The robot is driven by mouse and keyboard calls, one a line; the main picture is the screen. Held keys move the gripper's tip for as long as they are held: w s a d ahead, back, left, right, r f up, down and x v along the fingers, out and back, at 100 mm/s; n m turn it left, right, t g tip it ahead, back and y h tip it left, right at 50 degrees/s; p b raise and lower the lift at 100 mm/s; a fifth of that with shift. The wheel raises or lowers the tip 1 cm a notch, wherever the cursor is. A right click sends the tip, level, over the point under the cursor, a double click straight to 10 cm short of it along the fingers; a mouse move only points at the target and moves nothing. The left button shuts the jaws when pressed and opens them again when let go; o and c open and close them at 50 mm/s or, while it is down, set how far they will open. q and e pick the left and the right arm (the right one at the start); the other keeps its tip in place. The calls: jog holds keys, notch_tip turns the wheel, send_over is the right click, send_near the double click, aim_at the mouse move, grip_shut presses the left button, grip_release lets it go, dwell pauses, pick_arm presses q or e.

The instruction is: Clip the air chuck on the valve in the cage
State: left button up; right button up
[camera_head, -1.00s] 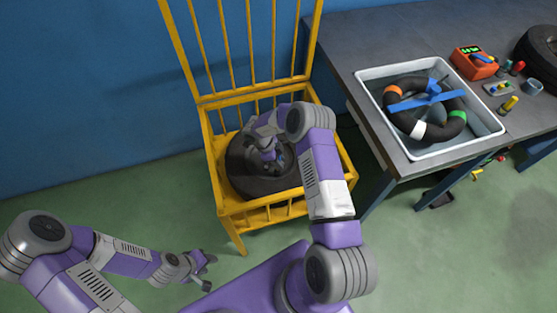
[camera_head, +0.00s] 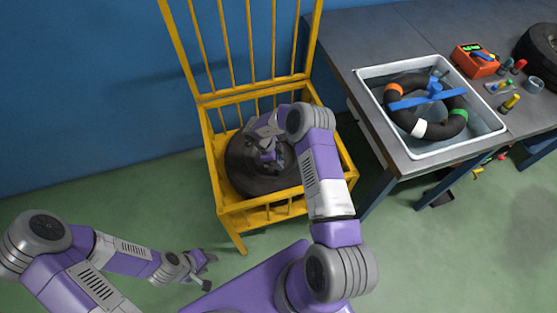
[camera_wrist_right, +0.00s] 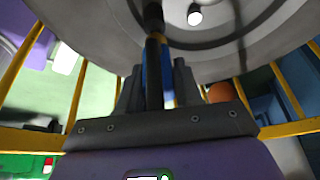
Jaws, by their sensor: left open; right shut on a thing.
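The yellow cage (camera_head: 226,208) stands on the floor against the blue wall. A dark tyre on a wheel (camera_head: 245,180) lies inside it, and the wheel's grey face fills the top of the right wrist view (camera_wrist_right: 100,25). My right gripper (camera_head: 270,157) reaches down into the cage over the wheel's middle. In the right wrist view its fingers (camera_wrist_right: 156,80) are shut on a blue and black piece, seemingly the air chuck (camera_wrist_right: 167,75). A black stem-like part (camera_wrist_right: 153,18) meets the wheel above; whether the chuck sits on the valve is unclear. My left gripper (camera_head: 207,272) is open and empty, low over the floor.
A grey table (camera_head: 345,40) stands to the right. It bears a white tub (camera_head: 425,155) with a black ring (camera_head: 400,118) under a blue bar (camera_head: 420,99), an orange device (camera_head: 473,62), small coloured parts and another tyre (camera_head: 545,45). Floor left of the cage is clear.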

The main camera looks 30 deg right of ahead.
jog(key=shift+f, duration=0.4)
jog(key=o, duration=1.1)
jog(key=shift+o, duration=0.4)
jog(key=shift+o, duration=0.8)
jog(key=shift+r, duration=0.15)
jog(key=shift+r+p, duration=2.9)
jog(key=shift+r, duration=0.5)
